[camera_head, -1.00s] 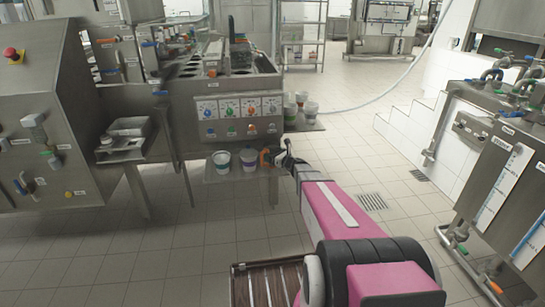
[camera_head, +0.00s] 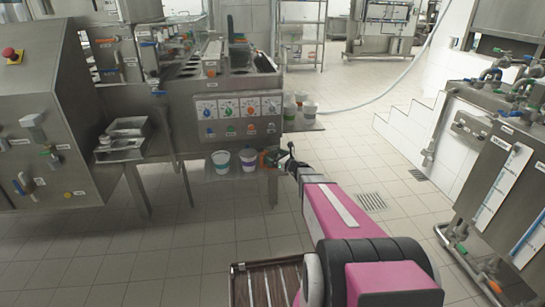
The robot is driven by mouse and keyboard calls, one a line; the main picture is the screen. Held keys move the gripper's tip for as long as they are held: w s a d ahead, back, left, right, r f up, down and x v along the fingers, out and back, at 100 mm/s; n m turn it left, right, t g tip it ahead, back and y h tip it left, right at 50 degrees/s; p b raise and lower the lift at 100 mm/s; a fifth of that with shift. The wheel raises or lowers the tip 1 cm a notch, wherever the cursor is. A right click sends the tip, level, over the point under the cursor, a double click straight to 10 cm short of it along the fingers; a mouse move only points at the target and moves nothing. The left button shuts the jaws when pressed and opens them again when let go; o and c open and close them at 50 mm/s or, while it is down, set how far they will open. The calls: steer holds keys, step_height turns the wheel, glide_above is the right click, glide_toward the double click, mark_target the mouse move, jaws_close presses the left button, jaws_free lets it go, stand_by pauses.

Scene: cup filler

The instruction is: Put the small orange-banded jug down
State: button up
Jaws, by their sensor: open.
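The small orange-banded jug (camera_head: 262,160) is at the right end of a low shelf (camera_head: 238,175) on the front of the filler machine. It is small and partly hidden by my gripper (camera_head: 273,157), which is open right beside it, on its right. I cannot tell whether the fingers touch it. The jug looks upright and level with its neighbours, on the shelf. My pink arm reaches up from the lower right.
A teal-banded tub (camera_head: 221,162) and a purple-banded tub (camera_head: 248,160) stand on the same shelf, close to its left. More containers (camera_head: 309,109) stand on a side shelf at the machine's right. The control panel (camera_head: 237,116) is above. The tiled floor (camera_head: 220,240) is clear.

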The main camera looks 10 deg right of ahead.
steer(key=v, duration=0.9)
steer(key=s+a+f+n+g+h, duration=0.1)
steer(key=s+a+n+g, duration=0.95)
steer(key=s+n, duration=0.5)
steer(key=s+d+n+g+h, duration=0.3)
steer(key=s+n+h, duration=0.6)
steer(key=s+n, duration=0.3)
steer(key=shift+s+d+r+n+g+h, duration=0.25)
steer(key=shift+d+r+n+g+h, duration=0.1)
steer(key=shift+d+n+g, duration=0.15)
steer(key=shift+a, duration=0.1)
steer(key=shift+c, duration=0.3)
